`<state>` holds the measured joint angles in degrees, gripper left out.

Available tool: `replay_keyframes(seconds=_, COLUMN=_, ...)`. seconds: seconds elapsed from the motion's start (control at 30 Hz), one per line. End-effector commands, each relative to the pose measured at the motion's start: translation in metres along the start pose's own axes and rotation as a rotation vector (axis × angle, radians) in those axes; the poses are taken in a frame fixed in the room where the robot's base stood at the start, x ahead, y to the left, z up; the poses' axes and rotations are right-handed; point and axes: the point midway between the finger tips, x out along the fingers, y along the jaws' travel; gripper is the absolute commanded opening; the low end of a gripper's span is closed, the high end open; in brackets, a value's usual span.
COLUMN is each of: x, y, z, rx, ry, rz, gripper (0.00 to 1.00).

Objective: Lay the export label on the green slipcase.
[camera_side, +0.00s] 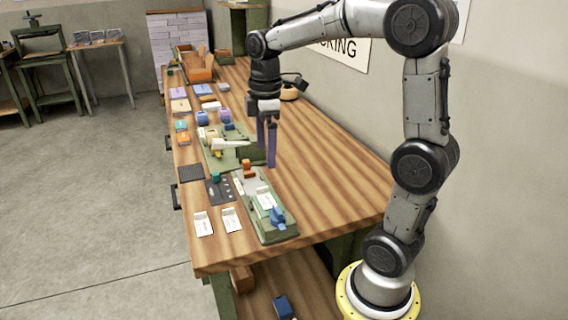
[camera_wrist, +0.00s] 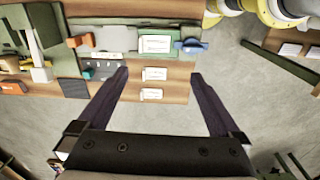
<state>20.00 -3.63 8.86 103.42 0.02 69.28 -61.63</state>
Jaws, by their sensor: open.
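A green slipcase (camera_wrist: 174,48) lies in the long pale green fixture (camera_side: 282,235) near the table's front end, with a white printed piece on its face. Two small white labels lie on the bare wood beside the fixture: one nearer it (camera_side: 231,219), (camera_wrist: 155,73), and one nearer the table edge (camera_side: 203,224), (camera_wrist: 151,94). Their print is too small to read, so I cannot tell which is the export label. My gripper (camera_side: 266,157), (camera_wrist: 158,75) is open and empty, fingers pointing down, well above the table and farther back than the labels.
A blue clamp (camera_side: 278,217) sits at the fixture's near end and an orange block (camera_side: 249,168) at its far end. A dark tray (camera_side: 219,191) lies beside the fixture. Another green fixture (camera_side: 222,158) and several coloured blocks stand farther back. The wood right of the fixture is clear.

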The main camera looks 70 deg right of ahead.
Motion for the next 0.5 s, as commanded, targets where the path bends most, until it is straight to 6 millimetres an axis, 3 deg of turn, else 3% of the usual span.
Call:
replay_keyframes(seconds=0.2, x=-0.021, y=-0.08, z=0.002, rx=0.258, ry=0.13, rz=0.128, gripper=1.0)
replay_keyframes(seconds=0.4, x=-0.015, y=-0.144, z=0.018, rx=0.525, ry=0.308, rz=0.175, gripper=1.0)
replay_keyframes(seconds=0.5, x=-0.007, y=-0.163, z=0.026, rx=0.619, ry=0.377, rz=0.17, gripper=1.0)
